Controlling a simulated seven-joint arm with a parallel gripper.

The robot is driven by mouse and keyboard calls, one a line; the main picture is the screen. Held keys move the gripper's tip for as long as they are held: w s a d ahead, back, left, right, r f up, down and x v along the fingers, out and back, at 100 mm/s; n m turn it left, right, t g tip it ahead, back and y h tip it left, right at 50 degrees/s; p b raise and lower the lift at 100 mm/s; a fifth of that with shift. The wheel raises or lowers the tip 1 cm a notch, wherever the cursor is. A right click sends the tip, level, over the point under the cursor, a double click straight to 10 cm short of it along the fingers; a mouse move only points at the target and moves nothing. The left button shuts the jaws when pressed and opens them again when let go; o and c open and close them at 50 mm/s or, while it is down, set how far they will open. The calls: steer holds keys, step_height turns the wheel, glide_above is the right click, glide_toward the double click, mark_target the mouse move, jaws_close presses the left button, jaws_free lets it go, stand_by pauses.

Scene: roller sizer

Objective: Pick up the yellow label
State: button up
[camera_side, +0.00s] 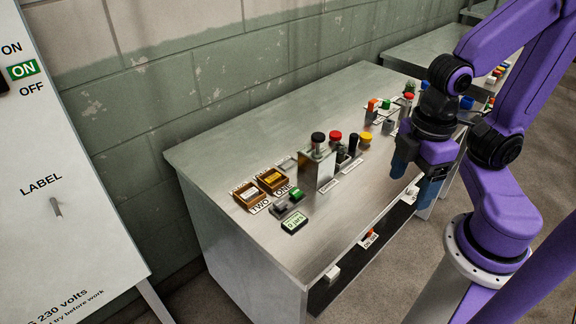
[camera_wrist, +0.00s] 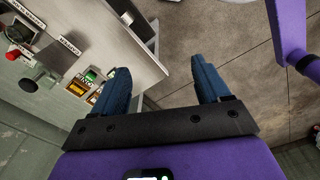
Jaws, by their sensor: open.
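Two small brown trays lie on the metal bench in the side view, marked TWO (camera_side: 238,199) and ONE (camera_side: 264,187). Each holds a small label. The one in tray ONE (camera_side: 273,177) looks yellow; the one in tray TWO (camera_side: 248,193) looks paler orange, and I cannot tell their colours surely. In the wrist view the trays (camera_wrist: 80,86) are small, left of my fingers. My gripper (camera_side: 416,183) is open and empty, its blue fingers pointing down near the bench's right front edge, well away from the trays. Its fingers also show in the wrist view (camera_wrist: 160,66).
A metal bracket (camera_side: 317,170) with a black knob stands right of the trays. A white panel (camera_side: 70,190) stands at left. The bench's front left top is clear.

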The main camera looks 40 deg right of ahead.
steer(key=c, duration=0.6)
steer(key=w+a+n, duration=0.1)
steer(key=w+a, duration=0.4)
steer(key=w, duration=0.6)
steer(key=n, duration=0.4)
glide_above(274, 176)
step_height(274, 176, down, 7)
step_height(274, 176, down, 17)
steer(key=shift+s+r, duration=0.1)
